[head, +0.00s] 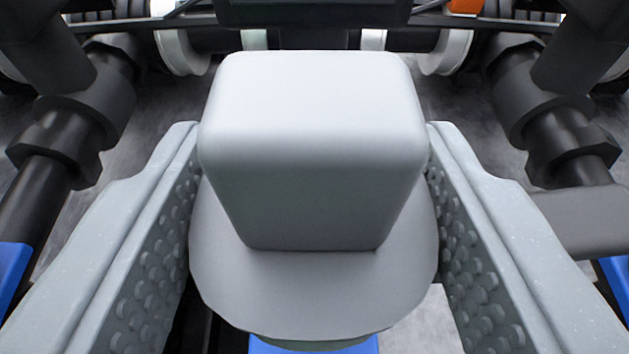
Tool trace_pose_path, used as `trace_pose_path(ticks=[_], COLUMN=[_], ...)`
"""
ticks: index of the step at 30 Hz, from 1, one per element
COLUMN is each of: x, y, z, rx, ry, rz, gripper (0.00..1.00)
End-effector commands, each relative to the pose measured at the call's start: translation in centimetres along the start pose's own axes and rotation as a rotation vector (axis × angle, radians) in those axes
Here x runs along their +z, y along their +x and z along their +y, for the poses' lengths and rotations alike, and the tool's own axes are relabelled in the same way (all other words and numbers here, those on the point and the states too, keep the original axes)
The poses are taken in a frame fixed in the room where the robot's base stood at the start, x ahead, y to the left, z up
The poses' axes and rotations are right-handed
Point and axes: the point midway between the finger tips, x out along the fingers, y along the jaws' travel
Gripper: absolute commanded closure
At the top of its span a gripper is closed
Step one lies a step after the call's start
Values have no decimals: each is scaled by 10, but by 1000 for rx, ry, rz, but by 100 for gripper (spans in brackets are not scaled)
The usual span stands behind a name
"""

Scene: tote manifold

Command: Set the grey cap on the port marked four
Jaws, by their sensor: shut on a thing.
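The grey cap (310,150) fills the middle of the head view. It has a square, rounded block on top of a round grey flange. My gripper (312,165) has one pale, studded finger on each side of the cap and is shut on it. The cap looks upright between the fingers. It hides most of what is below and behind it. No port marking can be read, and I cannot tell which port, if any, lies under the cap.
Black pipes with collars stand at the left (70,130) and right (560,130). Blue parts show at the left edge (12,275), right edge and bottom middle. White round parts (182,52) and dark bars lie at the back, with a small orange piece (466,6) at top right.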

Motion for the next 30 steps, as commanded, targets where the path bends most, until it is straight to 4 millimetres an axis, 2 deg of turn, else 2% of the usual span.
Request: trace_pose_path(ticks=[24,30], x=[48,55], y=[15,18], z=[-1,-1], rx=[-1,-2], ry=[0,-1], rz=[-2,1], gripper=[77,77])
